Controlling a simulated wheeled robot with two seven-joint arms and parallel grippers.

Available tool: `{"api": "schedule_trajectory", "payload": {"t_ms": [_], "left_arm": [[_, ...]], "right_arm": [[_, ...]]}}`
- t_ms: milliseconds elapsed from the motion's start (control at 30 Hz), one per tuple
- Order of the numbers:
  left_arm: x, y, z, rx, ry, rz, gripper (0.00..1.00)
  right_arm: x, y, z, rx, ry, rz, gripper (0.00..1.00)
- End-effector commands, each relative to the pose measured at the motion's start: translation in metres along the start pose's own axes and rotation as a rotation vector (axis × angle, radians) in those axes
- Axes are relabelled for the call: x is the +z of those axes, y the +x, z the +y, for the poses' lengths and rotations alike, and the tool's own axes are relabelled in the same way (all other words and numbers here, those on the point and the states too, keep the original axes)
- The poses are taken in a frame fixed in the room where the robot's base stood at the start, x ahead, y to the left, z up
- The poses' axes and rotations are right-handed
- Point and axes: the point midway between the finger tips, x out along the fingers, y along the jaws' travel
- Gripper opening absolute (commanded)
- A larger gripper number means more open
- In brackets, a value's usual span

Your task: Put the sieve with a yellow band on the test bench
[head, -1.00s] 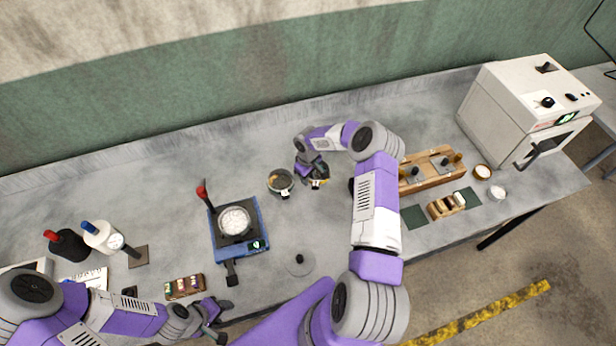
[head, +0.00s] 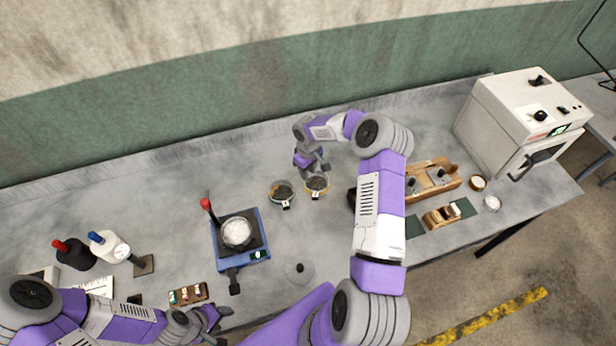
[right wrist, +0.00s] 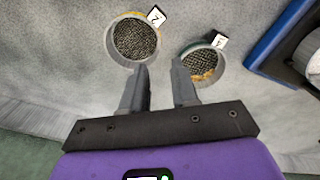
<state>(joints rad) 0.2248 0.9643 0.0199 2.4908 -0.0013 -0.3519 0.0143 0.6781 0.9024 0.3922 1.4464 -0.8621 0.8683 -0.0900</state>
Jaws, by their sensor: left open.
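The sieve with a yellow band (head: 318,192) stands upright on the grey test bench (head: 330,240), just right of a second, similar sieve (head: 282,195). In the right wrist view the yellow-banded sieve (right wrist: 133,42) has a white tag on its rim. The other sieve there has a green band (right wrist: 205,66). My right gripper (head: 318,168) is just behind the yellow-banded sieve. In the right wrist view its two fingers (right wrist: 160,73) are apart with nothing between them. I cannot tell whether the left-hand finger touches the rim. My left gripper (head: 222,320) is open and empty at the front edge.
A blue-based device (head: 258,243) with a bowl of white grain stands to the left. A wooden rack (head: 434,178), small bowls and a white oven (head: 515,115) are to the right. Bottles (head: 108,247) stand at the far left. The bench behind the sieves is clear.

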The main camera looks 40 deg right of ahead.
Motion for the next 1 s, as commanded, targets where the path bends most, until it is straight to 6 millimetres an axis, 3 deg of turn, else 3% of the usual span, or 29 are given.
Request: {"api": "schedule_trajectory", "payload": {"t_ms": [133,233,367,400,500,600,700,800,1000], "left_arm": [[0.0,0.0,0.0,0.0,0.0,0.0,0.52],[0.0,0.0,0.0,0.0,0.0,0.0,0.52],[0.0,0.0,0.0,0.0,0.0,0.0,0.52],[0.0,0.0,0.0,0.0,0.0,0.0,0.52],[0.0,0.0,0.0,0.0,0.0,0.0,0.52],[0.0,0.0,0.0,0.0,0.0,0.0,0.52],[0.0,0.0,0.0,0.0,0.0,0.0,0.52],[0.0,0.0,0.0,0.0,0.0,0.0,0.52],[0.0,0.0,0.0,0.0,0.0,0.0,0.52]], "right_arm": [[-0.001,-0.006,-0.009,-0.014,-0.006,0.004,0.29],[-0.004,0.006,-0.047,-0.079,-0.021,0.027,0.29],[0.004,0.035,-0.143,-0.241,-0.009,0.072,0.29],[0.012,0.043,-0.175,-0.294,0.013,0.081,0.29],[0.041,0.057,-0.245,-0.396,0.101,0.086,0.29],[0.079,0.064,-0.292,-0.44,0.217,0.073,0.29],[0.116,0.067,-0.316,-0.431,0.323,0.056,0.29],[0.143,0.068,-0.325,-0.399,0.4,0.045,0.29],[0.165,0.067,-0.326,-0.36,0.459,0.04,0.29]]}}
